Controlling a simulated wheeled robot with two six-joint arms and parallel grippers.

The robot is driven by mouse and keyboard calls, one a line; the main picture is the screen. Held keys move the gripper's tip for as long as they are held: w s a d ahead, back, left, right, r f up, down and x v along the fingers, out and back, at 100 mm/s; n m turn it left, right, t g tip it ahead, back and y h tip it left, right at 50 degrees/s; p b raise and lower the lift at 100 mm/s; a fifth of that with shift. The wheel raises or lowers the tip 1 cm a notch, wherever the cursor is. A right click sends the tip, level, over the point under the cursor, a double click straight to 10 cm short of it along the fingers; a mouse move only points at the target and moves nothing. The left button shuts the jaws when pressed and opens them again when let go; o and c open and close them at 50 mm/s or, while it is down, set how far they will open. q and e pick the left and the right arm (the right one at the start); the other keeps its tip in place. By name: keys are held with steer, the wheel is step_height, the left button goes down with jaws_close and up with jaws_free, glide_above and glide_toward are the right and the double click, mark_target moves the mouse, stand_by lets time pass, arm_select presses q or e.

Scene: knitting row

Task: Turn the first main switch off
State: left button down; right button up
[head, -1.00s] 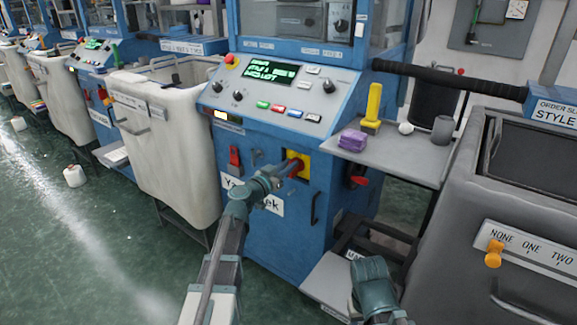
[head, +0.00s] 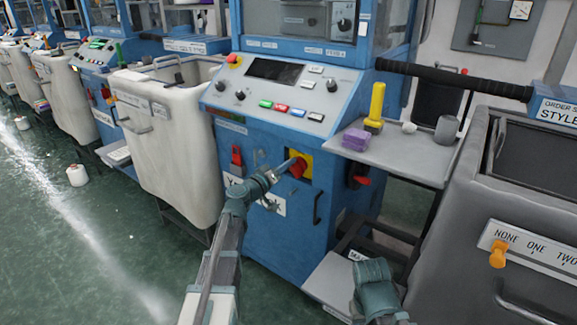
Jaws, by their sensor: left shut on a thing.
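The main switch, a red rotary handle (head: 299,169) on a yellow plate (head: 306,160), is on the front of the nearest blue machine (head: 262,190). My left gripper (head: 288,170) is shut on the red handle, and its fingers hide part of it. The handle looks tilted. The machine's display (head: 275,70) is dark. My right gripper (head: 371,275) is low at the right, away from the switch; its fingertips do not show clearly.
A white bin (head: 165,140) stands left of the machine. A grey shelf (head: 425,155) on the right bears a purple block (head: 355,138), a yellow-handled tool (head: 376,105) and a grey cup (head: 446,130). A grey cart (head: 440,260) fills the right side.

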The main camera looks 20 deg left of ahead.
arm_select(q)
steer(key=shift+w+a+f+n+b, duration=0.15)
steer(key=shift+f+n+b, duration=0.15)
steer(key=shift+n, duration=1.35)
steer(key=shift+s+a+f+n+b, duration=0.1)
steer(key=shift+a+f+n+b, duration=0.2)
steer(key=shift+n, duration=1.4)
steer(key=shift+w+a+f+n+b, duration=0.1)
steer(key=shift+f+n+b, duration=0.25)
steer(key=shift+n, duration=1.3)
steer(key=shift+d, duration=0.1)
steer(key=c, duration=0.8)
jaws_free()
steer(key=v, duration=1.3)
steer(key=shift+s, duration=0.4)
